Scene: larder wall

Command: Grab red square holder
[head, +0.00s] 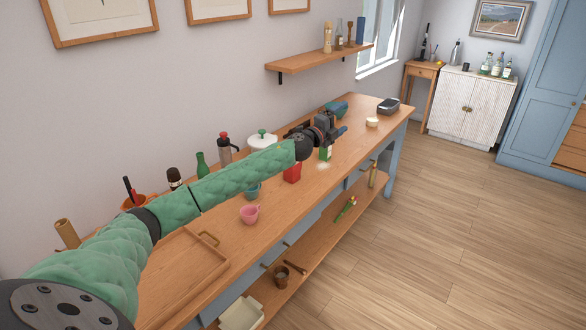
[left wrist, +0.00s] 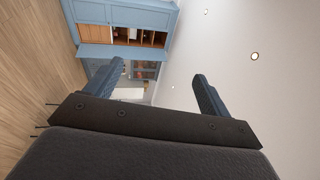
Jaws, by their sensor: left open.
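A small red square-sided holder (head: 292,173) stands on the long wooden counter, just below my left forearm in the head view. My arm hides its upper part. My left gripper (head: 338,124) is past it to the right, above the counter. In the left wrist view, the left gripper (left wrist: 160,72) is open, with its two dark fingers apart and nothing between them. That view looks across the room and does not show the red holder. My right gripper is in neither view.
A green box (head: 326,153) stands under the left gripper. A pink cup (head: 250,214), a teal cup (head: 253,191) and a white lidded pot (head: 262,141) are near the holder. A wooden tray (head: 184,265) lies at the near end. A wall shelf (head: 322,61) hangs above.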

